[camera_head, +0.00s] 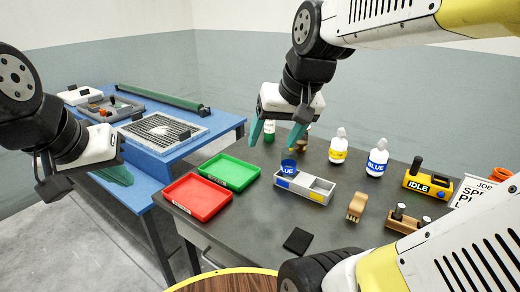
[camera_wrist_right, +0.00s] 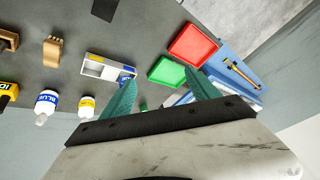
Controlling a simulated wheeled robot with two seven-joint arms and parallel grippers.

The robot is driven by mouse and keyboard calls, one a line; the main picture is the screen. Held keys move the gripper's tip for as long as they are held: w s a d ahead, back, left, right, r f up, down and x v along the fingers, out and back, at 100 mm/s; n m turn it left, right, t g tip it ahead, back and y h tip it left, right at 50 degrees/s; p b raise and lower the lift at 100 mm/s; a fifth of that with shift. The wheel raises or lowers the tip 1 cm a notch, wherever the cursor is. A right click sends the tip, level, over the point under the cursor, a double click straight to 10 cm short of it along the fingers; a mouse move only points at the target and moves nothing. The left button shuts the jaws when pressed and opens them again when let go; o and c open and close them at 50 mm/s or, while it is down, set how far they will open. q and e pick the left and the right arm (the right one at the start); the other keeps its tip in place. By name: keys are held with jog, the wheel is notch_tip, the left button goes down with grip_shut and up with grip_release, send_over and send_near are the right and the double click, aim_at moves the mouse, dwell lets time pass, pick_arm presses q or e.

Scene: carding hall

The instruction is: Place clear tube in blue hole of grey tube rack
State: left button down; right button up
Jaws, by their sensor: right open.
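I cannot make out a clear tube or a rack with round holes. A grey divided holder (camera_head: 318,190) with blue and yellow labels stands on the dark table; it also shows in the right wrist view (camera_wrist_right: 97,70). A blue-labelled round container (camera_head: 288,169) is at its left end, partly hidden by a finger in the wrist view. My right gripper (camera_head: 276,134) is open and empty, above the table behind the holder; its spread teal fingers show in the wrist view (camera_wrist_right: 160,76). My left gripper (camera_head: 118,176) hangs at the left near the blue bench; its finger gap is unclear.
A red tray (camera_head: 198,198) and green tray (camera_head: 229,171) lie left of the holder. A yellow-labelled bottle (camera_head: 338,150) and blue-labelled bottle (camera_head: 377,160) stand behind. A wooden brush-like piece (camera_head: 356,207), black pad (camera_head: 298,240) and IDLE box (camera_head: 428,184) are also there.

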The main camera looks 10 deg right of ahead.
jog(key=shift+n+t, duration=0.4)
jog(key=shift+n, duration=0.1)
jog(key=s, duration=0.1)
jog(key=s+a+f, duration=0.1)
jog(key=s, duration=0.2)
jog(key=shift+s+a+f, duration=0.3)
jog(key=shift+s+a, duration=0.05)
jog(key=shift+a, duration=0.05)
